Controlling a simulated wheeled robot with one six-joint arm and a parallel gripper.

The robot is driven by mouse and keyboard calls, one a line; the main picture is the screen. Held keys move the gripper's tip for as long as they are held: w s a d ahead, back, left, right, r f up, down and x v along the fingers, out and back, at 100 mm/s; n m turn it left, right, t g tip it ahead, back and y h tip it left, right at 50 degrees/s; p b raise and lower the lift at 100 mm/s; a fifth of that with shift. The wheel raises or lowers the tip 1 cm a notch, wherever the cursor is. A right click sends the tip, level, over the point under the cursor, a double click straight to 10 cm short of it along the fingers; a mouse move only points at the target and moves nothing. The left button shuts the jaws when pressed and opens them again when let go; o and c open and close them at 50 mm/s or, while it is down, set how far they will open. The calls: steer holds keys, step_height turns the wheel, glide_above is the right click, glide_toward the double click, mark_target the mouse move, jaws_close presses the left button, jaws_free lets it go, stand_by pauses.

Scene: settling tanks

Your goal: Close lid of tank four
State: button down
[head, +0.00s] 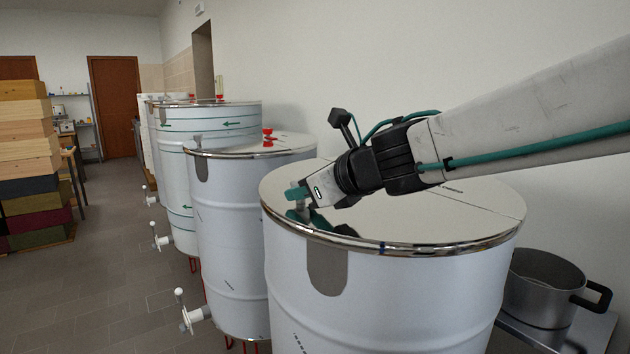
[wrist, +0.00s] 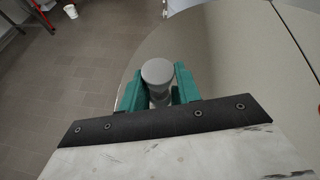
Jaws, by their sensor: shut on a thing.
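The nearest white tank (head: 400,300) stands upright in front of me, with a polished rim. Its metal lid (head: 420,215) appears to lie flat at rim level, with a seam across it. My gripper (head: 298,195) is over the lid's left side. In the wrist view my gripper (wrist: 158,84) has its green fingers shut on a round grey knob (wrist: 157,70) near the curved edge of the lid (wrist: 230,50). No tank number is readable. The fingers hide much of the knob in the head view.
More white tanks, a second (head: 240,240) and a third (head: 215,130), stand in a row behind. A steel pot (head: 540,285) sits at right. Stacked wooden boxes (head: 30,125) stand at left. The tiled floor (head: 110,260) between boxes and tanks is clear. The wall is close behind the tanks.

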mark_target(336, 217)
steer(key=shift+s+f, duration=0.1)
steer(key=shift+f, duration=0.25)
steer(key=c, duration=1)
jaws_free()
steer(key=shift+c, duration=0.2)
steer(key=shift+r, duration=0.1)
steer(key=shift+s+d+r, duration=0.2)
steer(key=shift+s, duration=0.05)
steer(key=v, duration=0.7)
